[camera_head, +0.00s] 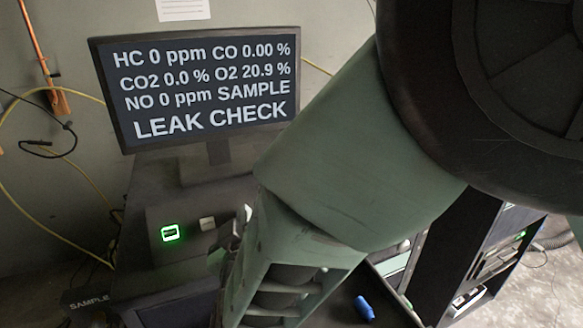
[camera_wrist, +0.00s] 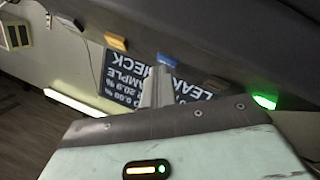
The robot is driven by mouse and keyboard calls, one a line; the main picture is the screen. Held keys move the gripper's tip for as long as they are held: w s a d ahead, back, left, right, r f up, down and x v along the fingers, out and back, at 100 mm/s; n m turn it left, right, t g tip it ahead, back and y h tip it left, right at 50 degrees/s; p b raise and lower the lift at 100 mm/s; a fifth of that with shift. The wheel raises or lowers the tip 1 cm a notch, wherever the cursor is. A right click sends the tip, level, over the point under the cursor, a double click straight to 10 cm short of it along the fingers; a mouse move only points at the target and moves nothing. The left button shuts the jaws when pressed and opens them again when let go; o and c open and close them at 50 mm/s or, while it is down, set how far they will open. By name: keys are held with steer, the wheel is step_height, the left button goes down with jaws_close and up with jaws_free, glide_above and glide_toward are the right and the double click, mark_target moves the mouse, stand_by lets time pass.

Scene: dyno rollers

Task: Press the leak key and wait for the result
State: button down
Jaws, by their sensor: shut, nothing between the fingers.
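The screen (camera_head: 200,84) reads zero gas values, O2 20.9 %, SAMPLE and LEAK CHECK. It also shows upside down in the wrist view (camera_wrist: 122,76). Below it, the dark console (camera_head: 190,207) carries a green-lit key (camera_head: 170,233) and a pale key (camera_head: 207,223). The wrist view shows the green-lit key (camera_wrist: 264,102), a brown key (camera_wrist: 215,83), a blue key (camera_wrist: 167,60) and an orange key (camera_wrist: 116,42) in a row. No key label is readable, so I cannot tell which is the leak key. My gripper (camera_wrist: 158,73) is shut and empty, its tips close to the blue key; contact is unclear.
A blue object (camera_head: 363,308) lies on a dark surface at lower right. A dark rack (camera_head: 490,255) stands at the right. A yellow hose (camera_head: 50,233) loops along the left wall. A SAMPLE label (camera_head: 88,302) shows at lower left. My arm hides the console's right part.

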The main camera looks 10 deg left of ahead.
steer(key=shift+s+d+r+p, duration=0.25)
steer(key=shift+s+r+p, duration=0.2)
steer(key=shift+r, duration=0.1)
steer(key=s+r+p, duration=0.1)
steer(key=d+r, duration=0.1)
steer(key=s+r+p, duration=0.1)
steer(key=r, duration=0.1)
steer(key=shift+s+d+p, duration=0.3)
steer(key=shift+s+d, duration=0.05)
stand_by(0.4)
steer(key=shift+f, duration=0.1)
stand_by(0.4)
